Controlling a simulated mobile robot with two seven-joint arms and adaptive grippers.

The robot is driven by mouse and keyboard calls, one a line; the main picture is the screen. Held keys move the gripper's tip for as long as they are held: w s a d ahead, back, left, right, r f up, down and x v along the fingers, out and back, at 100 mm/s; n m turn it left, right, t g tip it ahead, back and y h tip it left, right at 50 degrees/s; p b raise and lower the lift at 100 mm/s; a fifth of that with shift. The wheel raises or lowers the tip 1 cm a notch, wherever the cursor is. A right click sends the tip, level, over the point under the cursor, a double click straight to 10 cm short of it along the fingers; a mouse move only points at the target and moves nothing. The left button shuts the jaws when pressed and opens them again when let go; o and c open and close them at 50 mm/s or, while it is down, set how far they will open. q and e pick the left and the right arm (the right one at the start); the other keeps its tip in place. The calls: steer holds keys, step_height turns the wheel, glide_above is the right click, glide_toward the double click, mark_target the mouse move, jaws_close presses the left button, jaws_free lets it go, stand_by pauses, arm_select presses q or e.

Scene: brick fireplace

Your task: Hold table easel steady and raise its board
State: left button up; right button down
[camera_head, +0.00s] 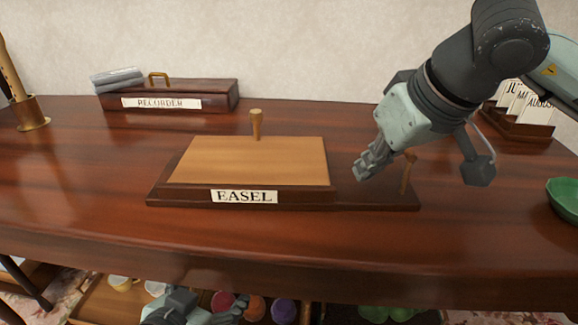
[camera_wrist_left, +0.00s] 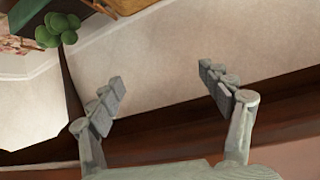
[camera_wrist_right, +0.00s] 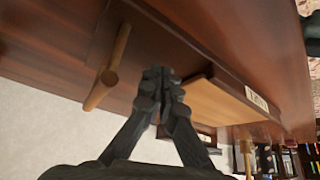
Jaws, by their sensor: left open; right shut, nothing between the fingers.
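The table easel has a dark wooden base (camera_head: 375,193) with an "EASEL" label at the front. Its pale board (camera_head: 250,160) lies down on the left part of the base, with a turned wooden knob (camera_head: 256,124) at its far edge. A wooden T-shaped handle (camera_head: 407,172) stands at the base's right end; it also shows in the right wrist view (camera_wrist_right: 110,72). My right gripper (camera_head: 364,170) is shut and empty, above the base between board and handle, apart from both. My left gripper (camera_wrist_left: 162,80) is open and empty, low in front of the table.
A brass cup (camera_head: 30,113) stands far left. A card holder (camera_head: 518,122) and green bowl (camera_head: 564,197) are at right. Colourful pots sit below the front edge.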

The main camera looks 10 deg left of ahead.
arm_select(q)
steer(key=shift+w+d+r+t+h, duration=0.3)
steer(key=shift+w+d+r+t, duration=0.1)
steer(key=shift+d+r, duration=0.25)
arm_select(e)
steer(key=shift+f, duration=0.15)
arm_select(q)
steer(key=shift+w+d+r+t+h+b, duration=0.25)
steer(key=shift+d+r+t+b, duration=0.1)
steer(key=shift+d+r+t, duration=0.15)
steer(key=shift+w+d+r+t+h+b, duration=0.25)
steer(key=shift+d+t+b, duration=0.15)
steer(key=shift+d, duration=0.2)
arm_select(e)
steer(key=shift+f, duration=0.45)
stand_by(1.5)
arm_select(q)
steer(key=shift+d+r, duration=0.15)
steer(key=shift+d, duration=0.05)
arm_select(e)
steer(key=shift+f, duration=0.15)
steer(key=shift+s+f, duration=0.1)
stand_by(0.9)
arm_select(q)
steer(key=shift+c, duration=0.4)
